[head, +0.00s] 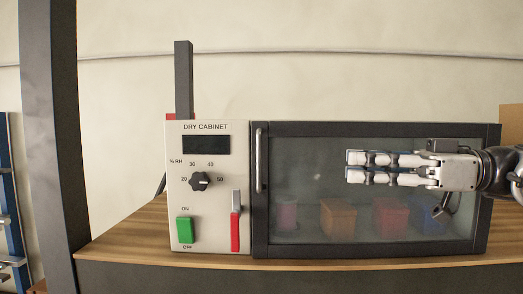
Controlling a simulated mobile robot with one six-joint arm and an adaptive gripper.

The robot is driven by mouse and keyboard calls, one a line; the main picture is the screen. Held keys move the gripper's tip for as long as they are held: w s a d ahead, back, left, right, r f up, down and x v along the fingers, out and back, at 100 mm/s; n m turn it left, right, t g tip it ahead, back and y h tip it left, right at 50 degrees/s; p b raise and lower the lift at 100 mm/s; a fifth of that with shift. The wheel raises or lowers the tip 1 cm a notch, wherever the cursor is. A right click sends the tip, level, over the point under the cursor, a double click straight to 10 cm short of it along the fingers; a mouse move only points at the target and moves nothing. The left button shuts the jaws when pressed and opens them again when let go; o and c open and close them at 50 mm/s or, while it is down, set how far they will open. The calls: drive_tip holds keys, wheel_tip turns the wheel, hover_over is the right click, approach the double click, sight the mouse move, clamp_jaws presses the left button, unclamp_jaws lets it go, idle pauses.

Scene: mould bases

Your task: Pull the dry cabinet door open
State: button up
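The dry cabinet (208,220) stands on a wooden bench top. Its door (375,128) has a dark frame and a glass pane, and it looks shut against the cabinet. A vertical metal handle (262,160) sits at the door's upper left edge. My gripper (348,167) is in front of the glass, right of the handle and apart from it, with its fingers pointing left. The two fingers lie close together with a thin gap, and nothing shows between them. Whether they are fully shut is unclear. The gripper hides part of the glass.
The control panel left of the door has a black dial (200,182), a green switch (184,230) and a red-and-grey lever (236,225). Several coloured containers (338,218) show behind the glass. A dark post (55,130) stands at the left.

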sight(259, 185)
drive_tip(key=x, duration=0.5)
drive_tip(key=p+x, duration=0.1)
drive_tip(key=x, duration=0.5)
drive_tip(key=p+x, duration=0.1)
drive_tip(key=x, duration=0.5)
drive_tip(key=shift+s+a, duration=0.25)
drive_tip(key=shift+a, duration=0.05)
drive_tip(key=shift+c, duration=0.2)
clamp_jaws()
